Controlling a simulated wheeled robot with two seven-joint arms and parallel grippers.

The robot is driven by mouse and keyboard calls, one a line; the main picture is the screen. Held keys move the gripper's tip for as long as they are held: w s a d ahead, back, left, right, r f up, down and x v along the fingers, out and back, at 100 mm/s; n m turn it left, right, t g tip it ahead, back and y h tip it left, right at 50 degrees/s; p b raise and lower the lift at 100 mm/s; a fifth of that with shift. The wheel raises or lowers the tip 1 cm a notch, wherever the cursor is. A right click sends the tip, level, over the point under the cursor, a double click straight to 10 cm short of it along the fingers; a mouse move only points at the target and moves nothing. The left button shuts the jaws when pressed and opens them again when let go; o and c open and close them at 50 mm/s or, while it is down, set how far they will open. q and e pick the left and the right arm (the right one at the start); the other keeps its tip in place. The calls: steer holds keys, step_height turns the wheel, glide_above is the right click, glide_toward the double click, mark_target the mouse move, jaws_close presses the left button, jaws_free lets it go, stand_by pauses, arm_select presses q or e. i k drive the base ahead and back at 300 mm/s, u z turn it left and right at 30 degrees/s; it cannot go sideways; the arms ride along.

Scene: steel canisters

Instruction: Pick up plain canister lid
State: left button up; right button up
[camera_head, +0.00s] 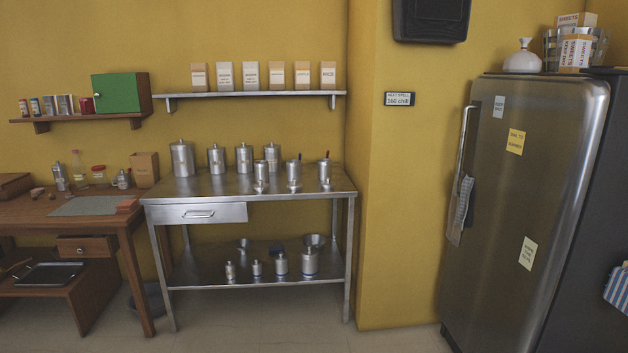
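Several steel canisters stand on the steel table (330,187). The largest canister (182,160) is at the back left with its lid (181,143) on. Two mid-size canisters stand to its right, one (216,161) and another (244,160), both lidded. A further canister (272,155) stands behind the front row. Smaller canisters (293,172) and (324,171) stand at the right, with dark upright bits at their tops. Small steel pieces lie in front of them. I cannot tell which lid is the plain one. Neither gripper is in view.
A wall shelf (250,94) with cartons hangs above. A wooden desk (70,212) adjoins on the left; a steel fridge (530,190) stands right. Floor (240,330) in front is clear.

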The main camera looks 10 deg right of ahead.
mark_target(327, 183)
steer(key=u, duration=0.3)
steer(key=i, duration=2.4)
steer(key=z, duration=0.15)
